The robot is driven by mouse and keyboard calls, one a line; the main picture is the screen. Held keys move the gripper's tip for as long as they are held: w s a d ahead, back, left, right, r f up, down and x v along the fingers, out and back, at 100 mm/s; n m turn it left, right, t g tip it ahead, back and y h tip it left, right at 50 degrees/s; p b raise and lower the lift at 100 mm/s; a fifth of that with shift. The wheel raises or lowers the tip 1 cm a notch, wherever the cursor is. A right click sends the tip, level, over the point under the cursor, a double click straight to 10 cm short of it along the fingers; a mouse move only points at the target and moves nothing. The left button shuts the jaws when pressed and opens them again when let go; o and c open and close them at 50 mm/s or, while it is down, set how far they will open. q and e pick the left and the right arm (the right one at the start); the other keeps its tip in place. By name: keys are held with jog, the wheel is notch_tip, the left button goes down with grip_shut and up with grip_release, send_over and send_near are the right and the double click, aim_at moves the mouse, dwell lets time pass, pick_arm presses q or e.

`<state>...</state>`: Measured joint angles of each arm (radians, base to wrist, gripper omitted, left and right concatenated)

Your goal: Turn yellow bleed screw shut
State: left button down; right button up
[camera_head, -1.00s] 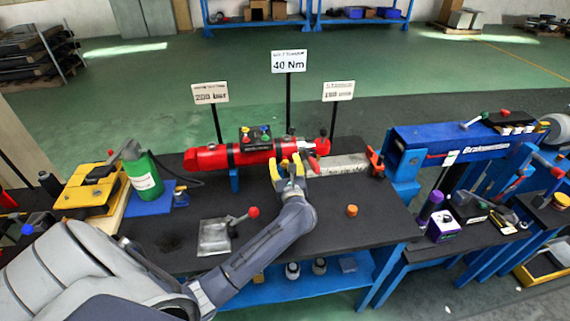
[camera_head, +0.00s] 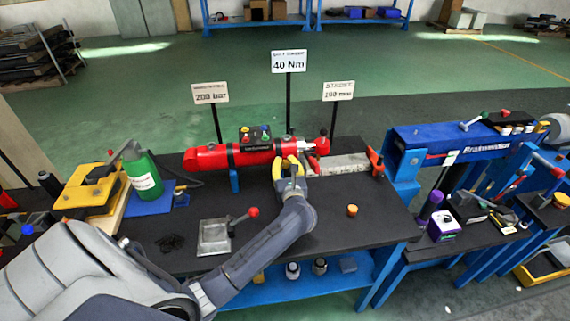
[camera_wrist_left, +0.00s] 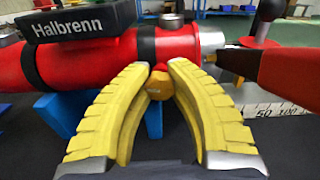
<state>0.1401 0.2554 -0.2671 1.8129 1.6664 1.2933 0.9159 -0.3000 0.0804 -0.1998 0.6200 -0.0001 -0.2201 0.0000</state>
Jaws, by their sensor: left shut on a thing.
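The red cylinder (camera_head: 235,157) lies across the bench and also fills the upper part of the left wrist view (camera_wrist_left: 95,62). The yellow bleed screw (camera_wrist_left: 159,84) is on its near side, below a dark band. My left gripper (camera_head: 291,163) has yellow ribbed fingers and is at the cylinder's right part. In the left wrist view its fingertips (camera_wrist_left: 162,70) are shut on the bleed screw, one on either side. The screw is mostly hidden by the fingers in the head view. My right gripper is not in view.
A dark block labelled Halbrenn (camera_wrist_left: 80,22) stands above the cylinder, left of the fingers. A red lever part (camera_wrist_left: 285,75) juts in at right. A metal plate (camera_head: 214,236) and a small orange cap (camera_head: 352,210) lie on the bench (camera_head: 330,232), with bare surface between.

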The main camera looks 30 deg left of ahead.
pick_arm(q)
jog(key=m, duration=0.5)
jog(key=shift+r, duration=0.15)
jog(key=shift+w, duration=0.1)
jog(key=c, duration=1.1)
grip_release()
jog(key=shift+s+d, duration=0.45)
jog(key=shift+s, duration=0.05)
jog(key=v, duration=1.1)
jog(key=shift+w+a, duration=0.1)
